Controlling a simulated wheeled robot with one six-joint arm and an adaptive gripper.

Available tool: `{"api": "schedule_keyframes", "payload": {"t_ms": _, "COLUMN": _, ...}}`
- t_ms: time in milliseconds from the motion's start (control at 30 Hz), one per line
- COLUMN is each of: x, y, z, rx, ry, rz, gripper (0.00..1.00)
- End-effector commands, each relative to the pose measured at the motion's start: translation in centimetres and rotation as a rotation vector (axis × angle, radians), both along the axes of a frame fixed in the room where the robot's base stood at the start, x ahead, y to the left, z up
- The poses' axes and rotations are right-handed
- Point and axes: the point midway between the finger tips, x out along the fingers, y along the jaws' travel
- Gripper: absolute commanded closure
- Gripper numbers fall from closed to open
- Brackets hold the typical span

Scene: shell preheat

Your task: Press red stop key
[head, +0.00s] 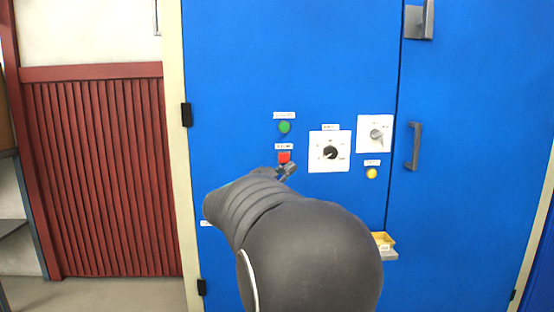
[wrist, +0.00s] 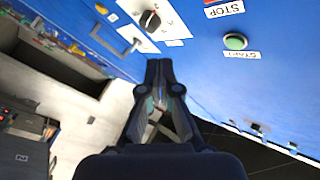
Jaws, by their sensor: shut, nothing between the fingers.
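Contact with the cabinet cannot be told.
The green start button (head: 284,127) is above the red key. To the right are a black dial (head: 330,153), a grey dial (head: 376,134), a yellow button (head: 371,173) and a door handle (head: 414,146). A small yellow tray (head: 384,240) sticks out lower down.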

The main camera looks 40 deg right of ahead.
Motion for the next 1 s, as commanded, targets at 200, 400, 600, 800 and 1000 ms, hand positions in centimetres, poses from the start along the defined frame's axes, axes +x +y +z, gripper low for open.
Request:
{"api": "schedule_keyframes", "payload": {"t_ms": 200, "x": 0.0, "y": 0.0, "z": 0.0, "rx": 0.000, "ry": 0.000, "rz": 0.000, "gripper": 1.00}}
{"api": "schedule_keyframes", "payload": {"t_ms": 400, "x": 0.4, "y": -0.2, "z": 0.1, "rx": -0.001, "ry": 0.000, "rz": 0.002, "gripper": 1.00}}
{"api": "schedule_keyframes", "payload": {"t_ms": 600, "x": 2.2, "y": -1.3, "z": 0.2, "rx": -0.001, "ry": 0.001, "rz": 0.001, "gripper": 1.00}}
{"api": "schedule_keyframes", "payload": {"t_ms": 800, "x": 4.3, "y": -2.7, "z": 0.2, "rx": 0.000, "ry": 0.001, "rz": 0.001, "gripper": 1.00}}
{"api": "schedule_keyframes", "payload": {"t_ms": 1000, "x": 6.2, "y": -3.8, "z": 0.2, "rx": 0.000, "ry": 0.001, "rz": 0.003, "gripper": 1.00}}
